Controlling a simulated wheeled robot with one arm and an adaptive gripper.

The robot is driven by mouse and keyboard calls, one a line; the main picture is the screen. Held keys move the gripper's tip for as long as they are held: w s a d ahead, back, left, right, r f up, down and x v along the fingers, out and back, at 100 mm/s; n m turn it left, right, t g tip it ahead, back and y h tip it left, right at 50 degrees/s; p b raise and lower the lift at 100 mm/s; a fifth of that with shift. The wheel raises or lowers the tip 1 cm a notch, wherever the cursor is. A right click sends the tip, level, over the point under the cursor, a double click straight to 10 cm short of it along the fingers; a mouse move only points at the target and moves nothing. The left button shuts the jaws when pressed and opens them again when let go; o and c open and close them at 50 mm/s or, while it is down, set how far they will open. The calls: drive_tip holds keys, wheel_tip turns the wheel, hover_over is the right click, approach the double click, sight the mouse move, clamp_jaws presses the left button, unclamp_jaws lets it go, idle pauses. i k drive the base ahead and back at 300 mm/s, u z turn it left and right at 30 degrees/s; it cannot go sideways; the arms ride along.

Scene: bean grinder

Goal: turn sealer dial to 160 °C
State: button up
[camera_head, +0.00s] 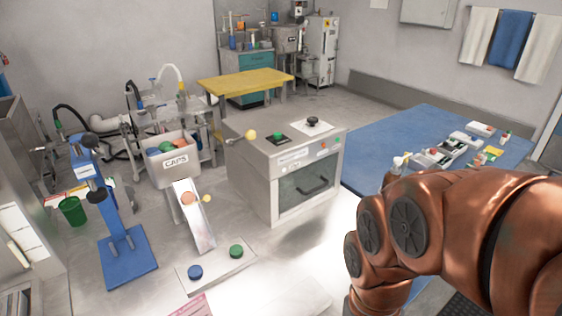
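A metal box-shaped machine (250,185) with a windowed front door stands on the steel counter in the middle; it may be the sealer. On its top, a black dial (312,121) sits on a white plate. The plate's markings and the dial's setting are too small to read. My copper-coloured arm fills the lower right, in front of the counter and to the right of the machine. My gripper is out of view, so its state and its distance from the dial do not show.
Beside the dial are a green button (279,135) and a lever with a yellow ball (250,134). Left of the machine are a metal chute (201,231), a CAPS bin (174,180) and a blue press (125,255). A blue table (385,140) with small items lies to the right.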

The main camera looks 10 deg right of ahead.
sight(311, 121)
drive_tip(key=u, duration=2.65)
drive_tip(key=k, duration=0.85)
drive_tip(key=z, duration=1.65)
drive_tip(key=i, duration=0.5)
